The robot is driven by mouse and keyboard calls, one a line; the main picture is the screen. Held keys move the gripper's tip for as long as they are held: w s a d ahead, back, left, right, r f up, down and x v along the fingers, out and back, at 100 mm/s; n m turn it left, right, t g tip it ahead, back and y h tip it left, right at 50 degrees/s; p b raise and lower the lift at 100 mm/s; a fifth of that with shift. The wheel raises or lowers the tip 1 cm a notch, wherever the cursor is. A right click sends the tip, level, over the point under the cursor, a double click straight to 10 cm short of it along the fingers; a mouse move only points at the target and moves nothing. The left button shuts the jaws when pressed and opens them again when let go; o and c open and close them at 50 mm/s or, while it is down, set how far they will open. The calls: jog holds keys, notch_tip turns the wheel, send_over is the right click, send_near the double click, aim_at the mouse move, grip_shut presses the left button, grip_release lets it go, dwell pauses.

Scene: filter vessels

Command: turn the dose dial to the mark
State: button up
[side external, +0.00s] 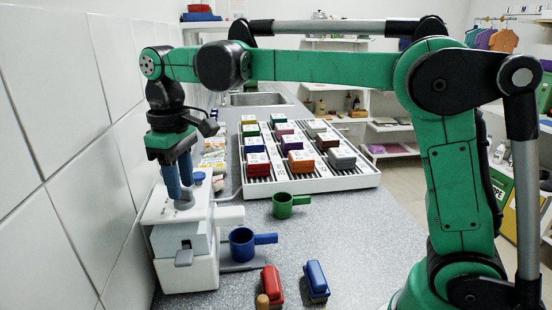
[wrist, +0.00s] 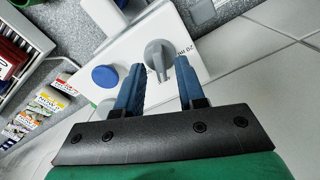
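The dose dial is a grey round knob with a raised grip (wrist: 157,56) on the white top of the machine (side external: 165,210). Printed lettering that seems to read "20 ml" (wrist: 185,49) lies just right of it in the wrist view. In the side view the dial (side external: 184,203) shows just below my fingertips. My gripper (side external: 179,182) points down over the machine top. In the wrist view its two blue fingers (wrist: 160,72) are apart, with the dial between their tips. I cannot tell whether they touch it. The right finger covers part of the panel beside the dial.
A blue round knob (wrist: 105,76) sits beside the dial. A blue cup (side external: 242,243) stands at the machine's front, a green cup (side external: 283,205) behind it. A white rack (side external: 318,184) holds coloured boxes. The tiled wall (side external: 70,180) is close left.

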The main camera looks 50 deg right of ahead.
jog(key=shift+f, duration=0.65)
dwell(0.3)
grip_shut()
